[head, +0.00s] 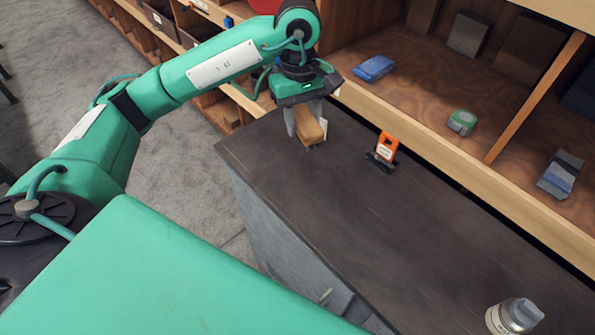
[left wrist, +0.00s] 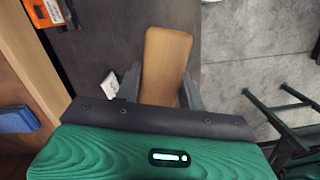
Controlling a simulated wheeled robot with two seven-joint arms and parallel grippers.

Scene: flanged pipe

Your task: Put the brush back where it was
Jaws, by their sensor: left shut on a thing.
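My left gripper (head: 308,130) is at the far left end of the dark bench top, near the shelf. It is shut on the brush (head: 310,127), which shows as a tan wooden block or handle between the fingers. In the left wrist view the brush (left wrist: 165,62) sticks out from between the two fingers (left wrist: 162,88). Its bristles are hidden. I cannot tell whether the brush touches the bench. My right gripper is not in view.
On the bench top (head: 400,235) are an orange tag-like device (head: 386,147) and a grey can (head: 514,316). A small white piece (left wrist: 110,84) lies beside the gripper. The shelf holds a blue item (head: 374,68), a green-grey item (head: 462,122) and a grey-blue block (head: 560,174). Mid-bench is clear.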

